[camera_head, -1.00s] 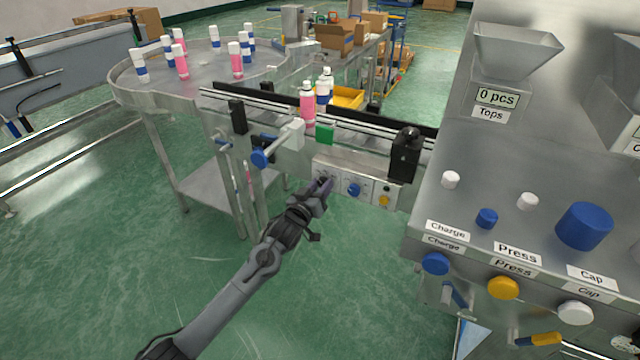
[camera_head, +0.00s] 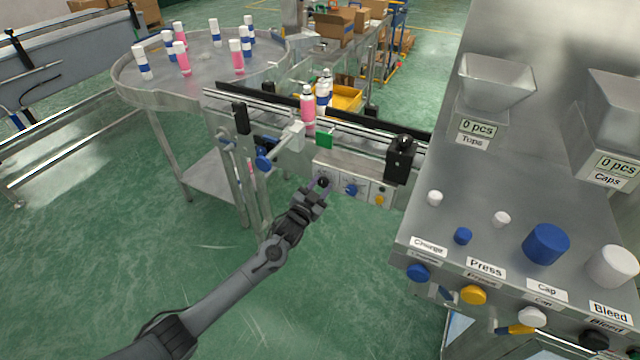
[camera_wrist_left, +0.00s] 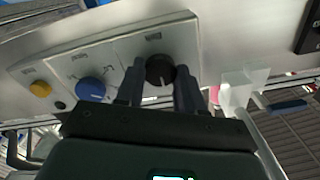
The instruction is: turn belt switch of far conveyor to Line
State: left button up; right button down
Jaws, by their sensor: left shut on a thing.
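The far conveyor (camera_head: 370,127) carries a small control panel on its near side. The panel has a black rotary knob (camera_head: 323,182), a blue knob (camera_head: 351,189) and a yellow button (camera_head: 380,199). My left gripper (camera_head: 319,186) is at the black knob. In the left wrist view, the black knob (camera_wrist_left: 160,70) sits between the fingers of my left gripper (camera_wrist_left: 160,82), which is shut on it. A pale mark shows on the knob's face. The panel labels are too small to read. My right gripper is not in view.
A pink bottle (camera_head: 307,108) and a white-and-blue bottle (camera_head: 323,93) stand on the conveyor. A round table (camera_head: 205,65) holds several more. A steel machine (camera_head: 500,180) with coloured knobs stands at the right. The green floor (camera_head: 340,290) is clear.

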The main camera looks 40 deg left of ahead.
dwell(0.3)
pick_arm(q)
jog(key=o, duration=1)
jog(key=shift+o, duration=0.2)
jog(key=shift+s, duration=0.25)
jog(key=p+v, duration=0.3)
jog(key=v, duration=0.7)
jog(key=shift+s, duration=0.15)
